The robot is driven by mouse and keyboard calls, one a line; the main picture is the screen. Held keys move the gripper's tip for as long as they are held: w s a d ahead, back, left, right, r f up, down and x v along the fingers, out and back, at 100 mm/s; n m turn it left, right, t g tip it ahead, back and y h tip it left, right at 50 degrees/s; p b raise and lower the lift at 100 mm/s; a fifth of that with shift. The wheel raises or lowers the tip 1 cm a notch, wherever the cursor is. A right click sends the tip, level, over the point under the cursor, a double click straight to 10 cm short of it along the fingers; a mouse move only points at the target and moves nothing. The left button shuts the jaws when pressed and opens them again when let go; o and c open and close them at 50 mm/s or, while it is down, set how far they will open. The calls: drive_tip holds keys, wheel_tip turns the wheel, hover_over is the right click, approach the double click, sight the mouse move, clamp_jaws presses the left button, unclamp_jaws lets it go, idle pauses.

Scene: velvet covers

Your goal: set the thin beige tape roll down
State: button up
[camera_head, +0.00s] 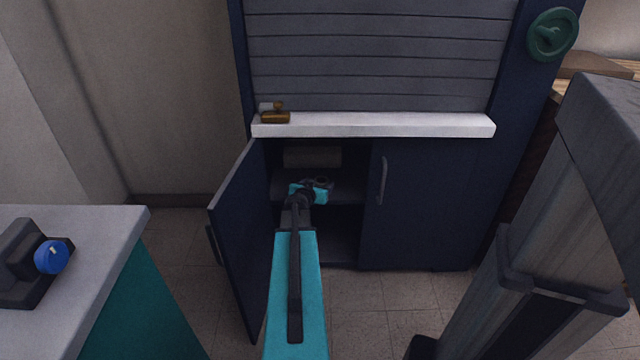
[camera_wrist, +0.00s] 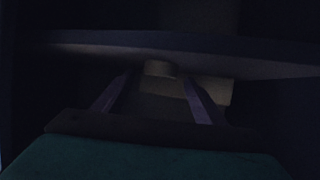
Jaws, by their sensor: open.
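The thin beige tape roll (camera_head: 321,181) shows as a small dark-rimmed round shape at the tip of my gripper (camera_head: 317,185), inside the open left side of the navy cabinet. In the wrist view the roll (camera_wrist: 160,68) is a short pale cylinder, upright, between and just beyond the two fingertips of my gripper (camera_wrist: 158,79). The fingers are apart on either side of it. The roll appears to stand on the cabinet shelf (camera_head: 290,187), but its underside is too dark to tell. The wrist view is very dim.
A pale box-like thing (camera_head: 312,156) lies farther back in the cabinet. The open left door (camera_head: 240,235) stands beside my arm; the right door (camera_head: 420,205) is shut. A white ledge (camera_head: 375,126) above carries a small brown-and-gold object (camera_head: 275,117). A grey-topped counter (camera_head: 100,235) stands left.

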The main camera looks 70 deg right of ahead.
drive_tip(key=p+v, duration=0.1)
drive_tip(key=v, duration=0.8)
drive_tip(key=shift+a+r+p, duration=0.25)
drive_tip(key=shift+a+p, duration=0.05)
drive_tip(key=shift+a, duration=0.1)
idle(0.6)
drive_tip(key=shift+s, duration=0.1)
